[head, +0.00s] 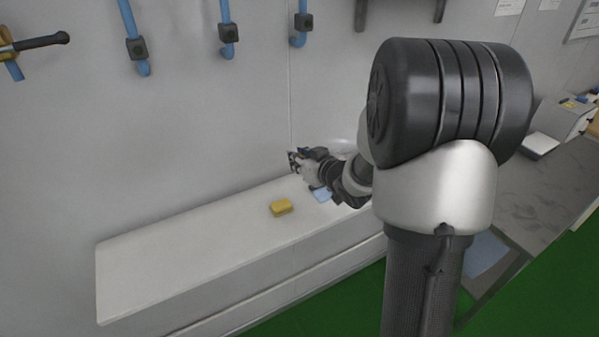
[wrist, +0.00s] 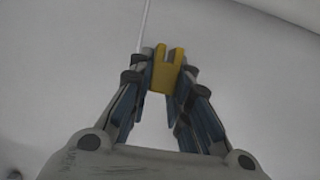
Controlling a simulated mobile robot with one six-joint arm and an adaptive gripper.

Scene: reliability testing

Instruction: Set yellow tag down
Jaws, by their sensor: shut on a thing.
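The yellow tag (wrist: 165,76) is a small flat piece with a notch in its far edge. In the wrist view it sits between the fingertips of my gripper (wrist: 167,72), which is shut on it. In the head view my gripper (head: 293,161) is raised above the back of the white bench (head: 180,255), close to the grey wall. The tag cannot be made out there. The fingers cover part of the tag's sides in the wrist view.
A yellow block (head: 281,207) lies on the bench, with a blue item (head: 322,194) to its right, partly behind my arm. The bench's left part is clear. Blue pipes with black fittings (head: 228,33) run down the wall (head: 200,120).

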